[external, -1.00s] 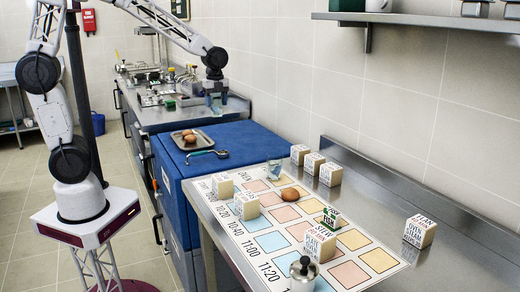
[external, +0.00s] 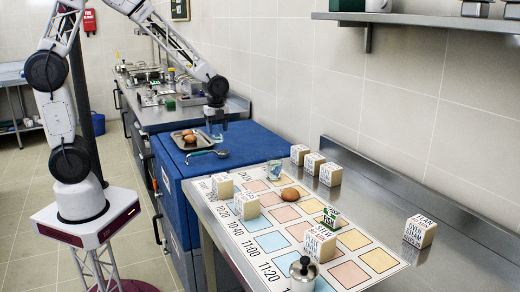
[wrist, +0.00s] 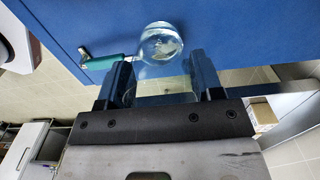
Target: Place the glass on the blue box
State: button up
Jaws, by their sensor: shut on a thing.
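My gripper (external: 216,120) points down over the blue box (external: 250,143), with its fingers shut around a clear glass (external: 217,133). In the wrist view the glass (wrist: 160,42) sits between the two fingers (wrist: 160,80), with the blue top (wrist: 235,25) behind it. The glass looks upright in the external view. I cannot tell whether its base touches the box top. A second clear glass or small jar (external: 274,170) stands on the steel table at the end of the printed mat.
The box top's right part is clear. Several lettered cubes (external: 330,174) and a lidded metal pot (external: 303,272) stand on the steel table.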

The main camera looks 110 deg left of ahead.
jog(key=shift+w+a, duration=0.1)
jog(key=w+a+f, duration=0.1)
jog(key=w+a, duration=0.9)
jog(key=w, duration=0.1)
jog(key=shift+w+a+f, duration=0.2)
jog(key=shift+w+a, duration=0.05)
jog(key=shift+w, duration=0.1)
jog(key=shift+f, duration=0.1)
dwell(0.4)
jog(key=shift+f, duration=1.65)
jog(key=shift+f, duration=0.1)
jog(key=o, duration=1)
jog(key=shift+f, duration=0.1)
jog(key=shift+o, duration=0.2)
notch_tip(320, 180, up, 12)
jog(key=shift+r, duration=0.2)
